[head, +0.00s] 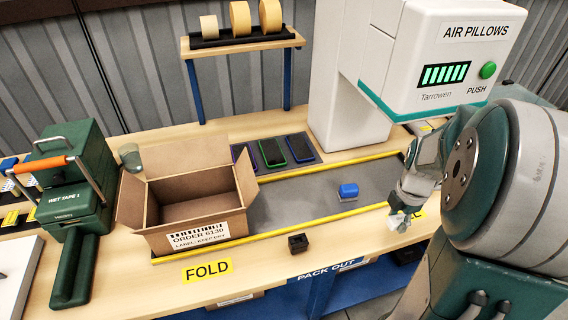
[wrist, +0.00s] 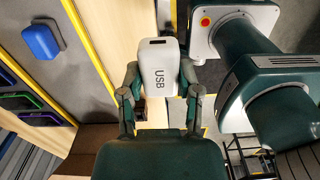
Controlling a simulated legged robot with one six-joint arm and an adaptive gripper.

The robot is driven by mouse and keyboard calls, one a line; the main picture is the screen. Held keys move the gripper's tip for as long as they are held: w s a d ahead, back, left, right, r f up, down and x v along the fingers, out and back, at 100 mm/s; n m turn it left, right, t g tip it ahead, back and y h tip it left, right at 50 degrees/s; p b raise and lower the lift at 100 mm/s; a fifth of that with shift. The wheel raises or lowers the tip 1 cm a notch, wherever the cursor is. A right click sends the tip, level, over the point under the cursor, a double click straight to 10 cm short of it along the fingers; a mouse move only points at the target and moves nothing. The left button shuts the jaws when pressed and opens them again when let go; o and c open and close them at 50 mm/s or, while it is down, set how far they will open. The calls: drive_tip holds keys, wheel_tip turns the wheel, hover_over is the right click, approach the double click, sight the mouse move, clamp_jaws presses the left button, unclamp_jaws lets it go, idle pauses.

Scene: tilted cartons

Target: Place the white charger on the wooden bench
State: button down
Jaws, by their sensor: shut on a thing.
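The white charger (wrist: 160,66), marked USB with a port in its end, is held between the fingers of my gripper (wrist: 161,88) in the wrist view. In the head view my gripper (head: 404,208) is at the right, by the bench's front edge, with a small part of the charger (head: 398,224) showing under it. The wooden bench (head: 125,285) runs across the head view; its pale top also shows in the wrist view (wrist: 112,30). The charger appears to be above the bench top; the gap is hard to judge.
An open carton (head: 198,242) sits tilted at the left. A blue case (head: 348,190) lies on the grey strip (head: 300,200) between yellow lines. A small dark block (head: 298,243) is near the front edge. The white air-pillow machine (head: 345,85) stands behind. Bare wood lies around the FOLD label.

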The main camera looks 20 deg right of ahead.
drive_tip(key=shift+s+d, duration=0.2)
drive_tip(key=shift+d, duration=0.25)
drive_tip(key=shift+w+d+f+n, duration=0.1)
drive_tip(key=shift+d+f+n, duration=0.1)
drive_tip(key=shift+n, duration=0.1)
drive_tip(key=w+a+f, duration=0.4)
drive_tip(key=w+a, duration=0.1)
drive_tip(key=a, duration=0.3)
hover_over(336, 240)
drive_tip(key=d, duration=0.1)
drive_tip(key=f, duration=0.3)
drive_tip(key=shift+s+f, duration=0.4)
drive_tip(key=shift+w+f, duration=0.3)
drive_tip(key=shift+f, duration=0.35)
drive_tip(key=f, duration=0.1)
drive_tip(key=a+f, duration=0.1)
drive_tip(key=f, duration=0.1)
drive_tip(key=shift+w+f, duration=0.15)
drive_tip(key=shift+a+f, duration=0.1)
drive_tip(key=shift+f, duration=0.1)
